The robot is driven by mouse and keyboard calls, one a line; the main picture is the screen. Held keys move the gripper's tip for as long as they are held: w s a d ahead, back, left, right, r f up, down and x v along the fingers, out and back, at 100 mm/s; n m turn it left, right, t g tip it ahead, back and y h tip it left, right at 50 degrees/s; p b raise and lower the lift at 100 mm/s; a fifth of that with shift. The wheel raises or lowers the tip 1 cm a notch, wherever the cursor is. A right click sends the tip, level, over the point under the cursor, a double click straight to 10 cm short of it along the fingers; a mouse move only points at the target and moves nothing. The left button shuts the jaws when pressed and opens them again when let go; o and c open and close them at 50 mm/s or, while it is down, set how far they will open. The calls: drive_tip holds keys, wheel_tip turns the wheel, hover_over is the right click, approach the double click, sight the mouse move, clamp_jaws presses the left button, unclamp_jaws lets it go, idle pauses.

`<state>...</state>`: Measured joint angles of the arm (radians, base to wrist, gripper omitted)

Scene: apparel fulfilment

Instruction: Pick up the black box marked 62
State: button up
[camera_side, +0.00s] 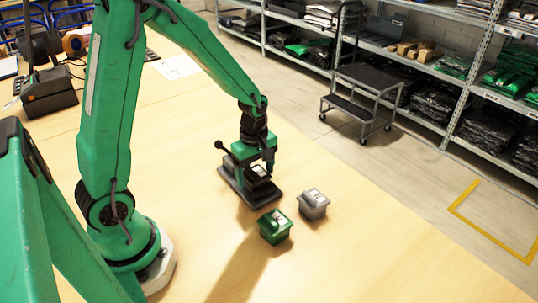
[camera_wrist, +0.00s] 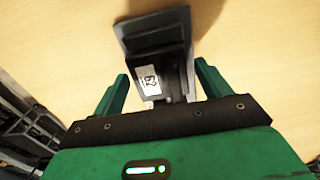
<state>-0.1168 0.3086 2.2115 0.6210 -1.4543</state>
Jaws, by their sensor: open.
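The black box (camera_wrist: 170,62) carries a white label reading 62 in the wrist view. It shows between the two green fingers of my gripper (camera_wrist: 162,86), which is open, with pale table visible beside both fingers. In the side view my gripper (camera_side: 256,163) is low over the black box (camera_side: 262,184), partly hiding it. I cannot tell whether the fingers touch the box. A dark flat base (camera_side: 234,184) shows under or around the box, and their boundary is hard to make out.
A green box (camera_side: 275,227) and a grey box (camera_side: 313,204) stand close by on the wooden table, toward the front and right. The table is clear on the right. A dark device (camera_side: 48,95) sits at the back left. Shelves and a step stool (camera_side: 365,88) stand beyond the table.

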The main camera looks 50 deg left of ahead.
drive_tip(key=shift+f, duration=1.3)
drive_tip(key=shift+c, duration=0.3)
drive_tip(key=c, duration=0.9)
drive_tip(key=shift+r, duration=0.15)
drive_tip(key=shift+r, duration=0.7)
drive_tip(key=r, duration=0.3)
drive_tip(key=shift+d, duration=0.25)
drive_tip(key=s+d+r, duration=0.4)
drive_tip(key=d+r, duration=0.2)
drive_tip(key=d, duration=0.4)
drive_tip(key=shift+s+r, duration=0.2)
drive_tip(key=shift+s, duration=0.2)
